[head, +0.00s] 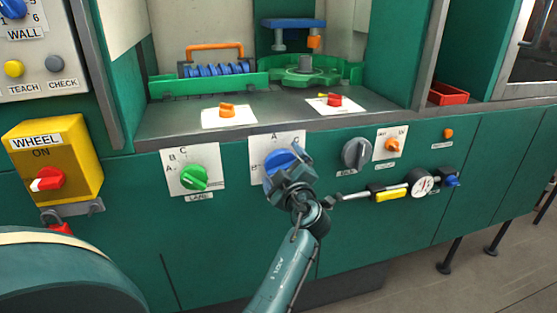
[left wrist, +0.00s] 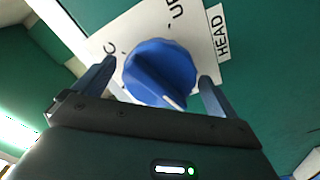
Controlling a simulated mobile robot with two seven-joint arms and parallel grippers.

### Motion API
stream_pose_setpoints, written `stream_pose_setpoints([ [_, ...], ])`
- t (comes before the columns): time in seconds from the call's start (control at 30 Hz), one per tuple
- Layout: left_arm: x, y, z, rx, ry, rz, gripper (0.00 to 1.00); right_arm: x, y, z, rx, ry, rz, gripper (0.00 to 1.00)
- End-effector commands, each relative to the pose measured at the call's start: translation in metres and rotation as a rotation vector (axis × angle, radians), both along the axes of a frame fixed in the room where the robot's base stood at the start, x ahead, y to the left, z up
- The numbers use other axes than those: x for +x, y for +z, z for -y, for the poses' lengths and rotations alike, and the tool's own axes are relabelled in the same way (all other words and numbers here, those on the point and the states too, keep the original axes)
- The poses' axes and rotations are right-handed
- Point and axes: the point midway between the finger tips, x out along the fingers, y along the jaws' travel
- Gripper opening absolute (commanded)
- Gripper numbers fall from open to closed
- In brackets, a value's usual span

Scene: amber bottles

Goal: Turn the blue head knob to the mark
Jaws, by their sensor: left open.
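The blue head knob (head: 279,160) is on a white plate (head: 290,139) on the green front panel, partly hidden by my left gripper (head: 285,168) in the head view. In the left wrist view the ridged blue knob (left wrist: 160,70) shows large, with a short white line at its lower right edge. Letters and a HEAD label (left wrist: 220,33) show on and beside its plate. My left gripper (left wrist: 157,73) is open, with one finger on each side of the knob. I cannot tell whether the fingers touch it. My right gripper is not in view.
To the left is a green lane knob (head: 194,177), and farther left a yellow wheel switch box (head: 70,160). To the right are a grey knob (head: 355,153), an orange knob (head: 392,146) and a gauge (head: 421,183). A ledge (head: 280,118) juts out above.

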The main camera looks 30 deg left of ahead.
Motion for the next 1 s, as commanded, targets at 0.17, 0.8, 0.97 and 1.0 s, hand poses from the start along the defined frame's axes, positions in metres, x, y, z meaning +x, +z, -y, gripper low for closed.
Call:
stream_pose_setpoints([
  [0.17, -0.0005, 0.0000, 0.0018, 0.001, 0.001, -0.001, 0.97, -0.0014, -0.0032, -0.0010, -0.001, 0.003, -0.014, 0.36],
  [0.8, -0.0006, 0.0000, 0.0017, 0.000, 0.001, 0.000, 0.70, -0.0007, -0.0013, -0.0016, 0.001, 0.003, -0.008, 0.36],
  [0.97, -0.0007, 0.0000, 0.0017, 0.000, 0.001, 0.000, 0.57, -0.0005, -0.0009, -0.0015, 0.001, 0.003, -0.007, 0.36],
  [1.0, -0.0007, 0.0000, 0.0017, 0.000, 0.001, 0.000, 0.53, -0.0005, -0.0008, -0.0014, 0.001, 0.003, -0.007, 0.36],
])
